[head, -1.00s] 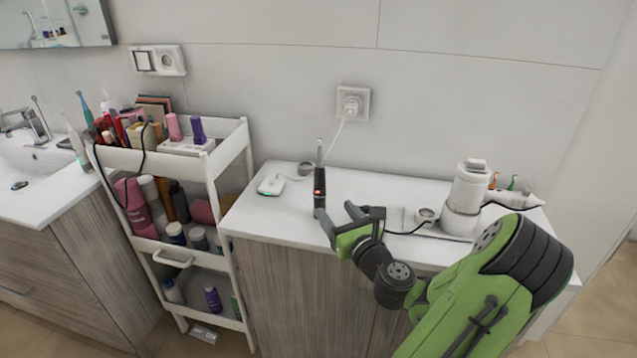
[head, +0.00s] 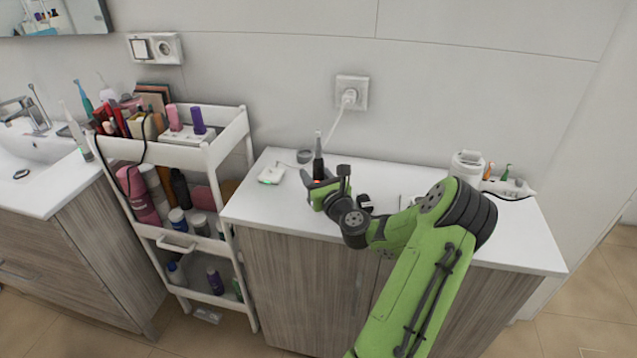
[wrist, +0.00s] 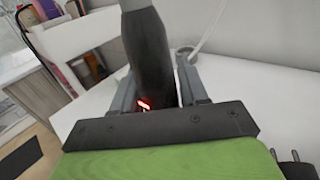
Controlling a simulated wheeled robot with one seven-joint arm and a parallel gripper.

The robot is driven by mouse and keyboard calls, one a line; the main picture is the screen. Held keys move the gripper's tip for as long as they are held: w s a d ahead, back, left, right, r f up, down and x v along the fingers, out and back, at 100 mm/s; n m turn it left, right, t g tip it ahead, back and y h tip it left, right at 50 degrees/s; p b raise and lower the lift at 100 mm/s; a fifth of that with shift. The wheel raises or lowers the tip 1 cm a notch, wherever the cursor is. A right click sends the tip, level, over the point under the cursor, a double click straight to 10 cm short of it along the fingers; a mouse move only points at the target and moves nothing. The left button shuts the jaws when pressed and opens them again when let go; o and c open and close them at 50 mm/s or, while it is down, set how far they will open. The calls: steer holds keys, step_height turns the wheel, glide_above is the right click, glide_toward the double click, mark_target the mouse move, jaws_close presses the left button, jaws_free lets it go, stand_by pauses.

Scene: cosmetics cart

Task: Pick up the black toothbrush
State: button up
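The black toothbrush (head: 318,160) stands upright on the white countertop (head: 262,222), with a small red light on its handle. My gripper (head: 318,181) is at its lower part and hides its base in the head view. In the wrist view the dark handle (wrist: 150,55) stands between my two fingers (wrist: 157,88), with the red light low on it. The fingers are open around the handle, with a narrow gap visible on the right side. The brush's top is cut off in the wrist view.
A white charger (head: 271,175) and a small grey round item (head: 304,156) are near the brush; a cord runs up to the wall socket (head: 351,92). The cosmetics cart (head: 222,148) is at left.

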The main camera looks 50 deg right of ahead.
jaws_close()
